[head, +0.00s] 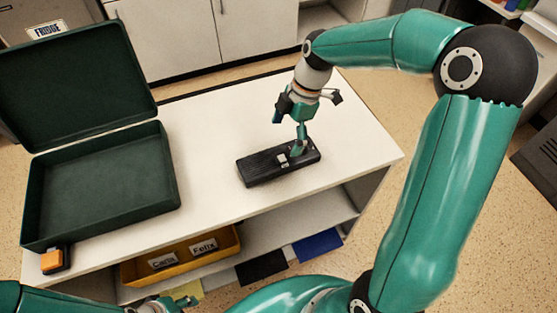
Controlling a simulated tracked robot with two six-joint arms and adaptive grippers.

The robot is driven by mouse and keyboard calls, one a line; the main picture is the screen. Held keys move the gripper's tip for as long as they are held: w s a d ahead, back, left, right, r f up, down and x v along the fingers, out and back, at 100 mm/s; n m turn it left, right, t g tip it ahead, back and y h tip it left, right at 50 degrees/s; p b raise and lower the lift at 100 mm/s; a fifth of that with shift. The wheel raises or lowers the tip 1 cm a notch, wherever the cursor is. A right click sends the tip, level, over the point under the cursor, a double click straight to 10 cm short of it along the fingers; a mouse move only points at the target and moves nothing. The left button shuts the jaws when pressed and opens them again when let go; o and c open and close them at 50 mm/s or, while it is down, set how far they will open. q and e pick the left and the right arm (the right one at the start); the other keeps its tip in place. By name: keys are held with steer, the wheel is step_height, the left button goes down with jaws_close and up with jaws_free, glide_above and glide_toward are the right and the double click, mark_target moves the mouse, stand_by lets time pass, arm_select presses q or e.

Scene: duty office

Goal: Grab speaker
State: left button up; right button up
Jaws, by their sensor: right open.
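A long black device with small light buttons, apparently the speaker (259,170), lies flat on the white counter (215,205), right of its middle. My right gripper (299,147) points down over the speaker's right part. It is open, with its green fingertip at or just above the speaker's top; I cannot tell whether they touch. The fingertip hides a little of that top. My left gripper (168,303) shows only in part at the bottom edge, low in front of the counter, and its jaws are unclear.
An open, empty dark green case (100,185) takes up the counter's left side, lid raised. A small orange and black object (53,261) sits at its front corner. A yellow bin (226,247) with name labels is on the shelf below. The counter's right end is clear.

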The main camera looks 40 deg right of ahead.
mark_target(281, 155)
steer(key=shift+s+x, duration=0.15)
steer(key=shift+x, duration=1.75)
steer(key=shift+s+x, duration=0.15)
steer(key=shift+x, duration=1.7)
steer(key=shift+d, duration=0.15)
steer(key=c, duration=1.5)
steer(key=shift+c, duration=0.5)
steer(key=shift+r, duration=0.1)
